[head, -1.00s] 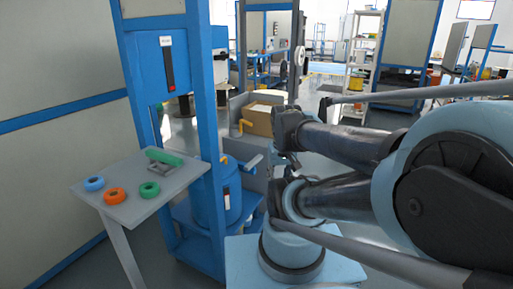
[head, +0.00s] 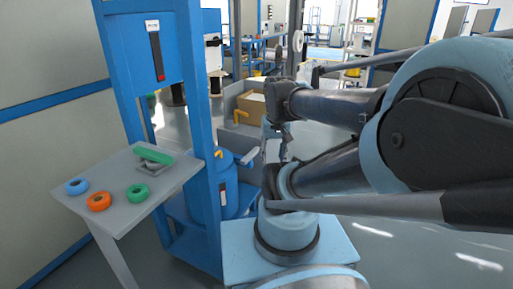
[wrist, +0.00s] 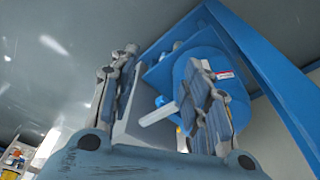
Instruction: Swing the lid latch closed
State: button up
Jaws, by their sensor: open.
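A blue drum with a blue lid (head: 222,163) stands inside the blue frame in the head view. It also shows in the wrist view (wrist: 195,85), seen at a tilt. A short pale lever, perhaps the lid latch, sticks out from the drum's side in the wrist view (wrist: 158,115) and in the head view (head: 249,156). My gripper (head: 281,150) is right of the drum, partly hidden by my arm. In the wrist view my gripper (wrist: 163,92) is open, its fingers spread, with the lever showing between them. I cannot tell whether a finger touches it.
The blue frame post (head: 203,150) stands between table and drum. A bin with a cardboard box (head: 252,107) is behind. Floor at right is open.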

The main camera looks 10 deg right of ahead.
jog(key=w+r+m, duration=0.2)
jog(key=w+r, duration=0.2)
jog(key=w, duration=0.3)
jog(key=m+g, duration=0.2)
jog(key=m, duration=0.3)
send_over(257, 147)
jog(key=f, duration=1.8)
jog(key=shift+s+a+f, duration=0.15)
jog(key=shift+s+f, duration=0.05)
jog(key=shift+f, duration=0.1)
jog(key=shift+c, duration=0.3)
grip_shut()
